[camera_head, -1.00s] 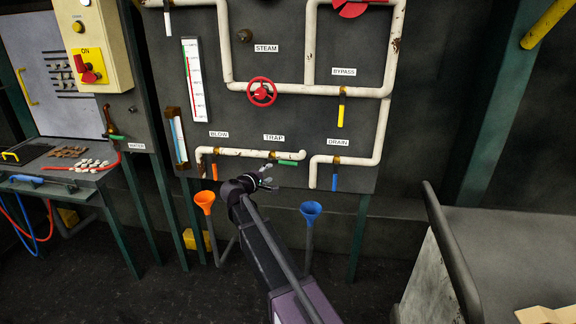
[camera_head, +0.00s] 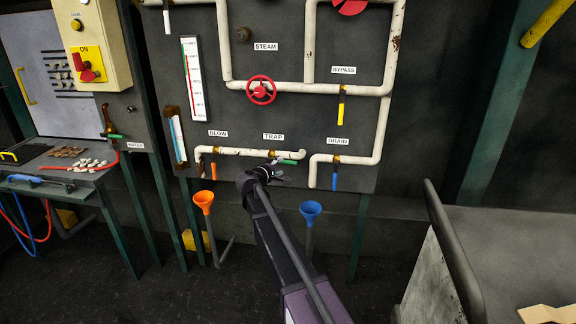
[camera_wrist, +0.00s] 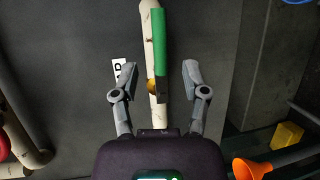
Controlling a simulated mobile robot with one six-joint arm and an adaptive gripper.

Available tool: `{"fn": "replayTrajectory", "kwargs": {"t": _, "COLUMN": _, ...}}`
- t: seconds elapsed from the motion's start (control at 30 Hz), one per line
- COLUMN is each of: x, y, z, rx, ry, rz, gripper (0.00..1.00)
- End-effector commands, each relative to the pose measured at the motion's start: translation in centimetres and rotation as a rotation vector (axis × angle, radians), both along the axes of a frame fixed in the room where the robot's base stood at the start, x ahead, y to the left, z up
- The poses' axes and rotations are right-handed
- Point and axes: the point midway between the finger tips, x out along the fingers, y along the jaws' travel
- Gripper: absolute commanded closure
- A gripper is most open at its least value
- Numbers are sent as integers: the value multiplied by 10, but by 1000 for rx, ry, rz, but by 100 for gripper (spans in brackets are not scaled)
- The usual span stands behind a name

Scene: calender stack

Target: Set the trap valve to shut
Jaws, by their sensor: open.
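The trap valve's green lever (camera_head: 288,162) is on a white pipe (camera_head: 240,152) below the TRAP label (camera_head: 273,137). The lever points right, roughly along the pipe. My gripper (camera_head: 276,175) is just below it in the head view and partly hides the valve. In the wrist view, the open fingers (camera_wrist: 160,68) stand either side of the green lever (camera_wrist: 160,42) and the brass valve body (camera_wrist: 153,86). The lever shows between the fingers, with a gap on each side. I see no contact.
Nearby are the orange blow lever (camera_head: 213,170), the blue drain lever (camera_head: 334,182) and the red wheel (camera_head: 261,90). An orange funnel (camera_head: 204,199) and a blue funnel (camera_head: 310,210) stand below the panel. A grey bench (camera_head: 505,235) is at right.

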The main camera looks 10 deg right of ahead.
Motion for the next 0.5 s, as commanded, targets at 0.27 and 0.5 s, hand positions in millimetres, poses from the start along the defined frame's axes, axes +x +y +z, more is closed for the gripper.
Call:
{"fn": "replayTrajectory", "kwargs": {"t": 0.27, "x": 32, "y": -26, "z": -9, "rx": 1, "ry": -1, "rz": 0, "gripper": 42}}
{"fn": "replayTrajectory", "kwargs": {"t": 0.5, "x": 45, "y": -38, "z": -12, "rx": 0, "ry": 0, "rz": 0, "gripper": 42}}
